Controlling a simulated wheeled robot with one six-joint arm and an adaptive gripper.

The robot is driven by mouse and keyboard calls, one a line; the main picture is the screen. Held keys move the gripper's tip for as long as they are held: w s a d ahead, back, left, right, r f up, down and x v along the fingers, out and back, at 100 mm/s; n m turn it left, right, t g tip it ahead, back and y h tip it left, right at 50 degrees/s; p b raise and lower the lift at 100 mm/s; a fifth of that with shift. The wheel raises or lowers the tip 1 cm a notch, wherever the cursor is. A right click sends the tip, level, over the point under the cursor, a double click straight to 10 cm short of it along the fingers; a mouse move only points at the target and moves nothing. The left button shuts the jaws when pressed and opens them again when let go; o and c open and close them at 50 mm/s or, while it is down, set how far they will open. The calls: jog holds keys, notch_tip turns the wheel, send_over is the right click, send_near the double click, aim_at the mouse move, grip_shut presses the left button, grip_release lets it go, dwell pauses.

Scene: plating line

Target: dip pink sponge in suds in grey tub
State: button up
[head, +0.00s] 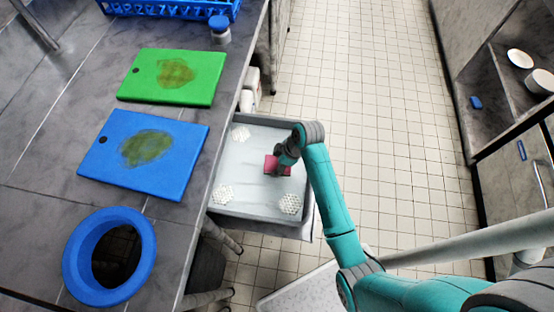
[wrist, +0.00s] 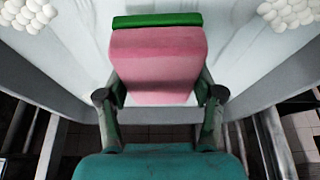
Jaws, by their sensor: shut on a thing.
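The pink sponge (wrist: 155,65) has a green layer along its far edge in the wrist view. My gripper (wrist: 160,98) is shut on it, one finger against each side. In the head view the pink sponge (head: 270,165) shows beside my gripper (head: 281,165), over the right part of the grey tub (head: 255,212). White suds (head: 224,194) lie in several clumps in the tub, at its back left, front left and front right. Suds also show in the wrist view's top corners (wrist: 289,12). The sponge is apart from the clumps; whether it touches the tub floor I cannot tell.
A dark counter runs along the left, with a green board (head: 200,90) and a blue board (head: 190,160), both stained, and a blue ring (head: 76,258) around a hole. A blue crate (head: 165,8) stands at the back. Tiled floor lies open to the right.

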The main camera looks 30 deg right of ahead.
jog(key=shift+f, duration=2.2)
jog(key=shift+r, duration=6)
